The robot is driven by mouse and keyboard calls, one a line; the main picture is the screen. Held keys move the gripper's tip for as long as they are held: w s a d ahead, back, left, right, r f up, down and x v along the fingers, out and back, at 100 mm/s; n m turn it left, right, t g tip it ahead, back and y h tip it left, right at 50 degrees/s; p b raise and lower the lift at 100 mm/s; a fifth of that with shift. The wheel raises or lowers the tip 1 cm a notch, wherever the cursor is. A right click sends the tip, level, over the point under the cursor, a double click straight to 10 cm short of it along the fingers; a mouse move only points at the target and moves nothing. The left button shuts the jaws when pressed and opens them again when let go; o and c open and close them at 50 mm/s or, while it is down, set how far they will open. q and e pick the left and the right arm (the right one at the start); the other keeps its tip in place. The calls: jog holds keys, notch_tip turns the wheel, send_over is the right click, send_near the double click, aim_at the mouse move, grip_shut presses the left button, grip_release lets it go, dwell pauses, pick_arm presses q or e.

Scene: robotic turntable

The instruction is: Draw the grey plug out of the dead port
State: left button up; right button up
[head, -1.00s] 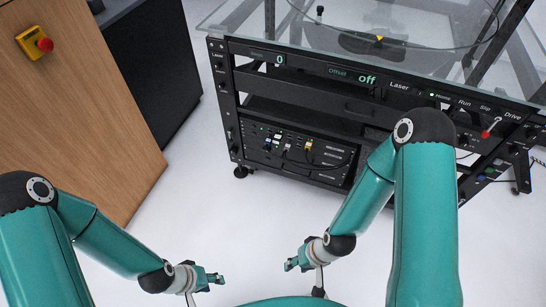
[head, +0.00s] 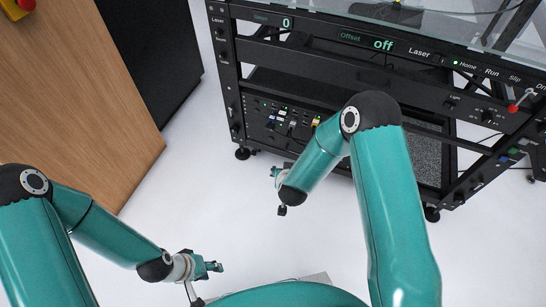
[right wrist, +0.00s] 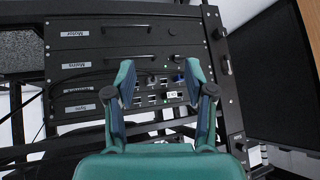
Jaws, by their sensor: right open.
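The port panel (head: 262,128) is low in the black rack, with several small plugs in it. A light grey plug (head: 292,125) seems to sit between a blue-and-white one and a yellow one (head: 316,121); which port is dead I cannot tell. My right gripper (head: 277,171) is in front of the panel, apart from it. In the right wrist view my right gripper (right wrist: 160,75) is open and empty, with the rack's ports and a white plug (right wrist: 172,96) behind the gap between its fingers. My left gripper (head: 214,267) is low at the front, far from the rack; its opening is unclear.
A wooden cabinet (head: 75,110) stands at left. In the right wrist view, labelled drawers with handles (right wrist: 128,31) face me. The white floor between is clear.

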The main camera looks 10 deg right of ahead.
jog(key=w+r+m+t+h+b, duration=0.25)
jog(key=w+h+b, duration=0.2)
jog(key=w, duration=0.35)
jog(key=h+b, duration=0.2)
jog(key=b, duration=0.3)
send_near(292, 125)
jog(key=shift+m+y, duration=0.25)
jog(key=x, duration=0.8)
jog(key=shift+d+f, duration=0.1)
jog(key=shift+d, duration=0.1)
pick_arm(q)
notch_tip(292, 125, down, 13)
jog(key=shift+r+b, duration=0.2)
jog(key=shift+b, duration=0.1)
pick_arm(e)
jog(key=shift+w+d+f, duration=0.1)
jog(key=shift+w+d, duration=0.2)
jog(key=shift+w, duration=0.15)
grip_shut()
jog(key=shift+a, duration=0.1)
pick_arm(q)
jog(key=shift+r, duration=0.1)
pick_arm(e)
jog(key=shift+s, duration=0.15)
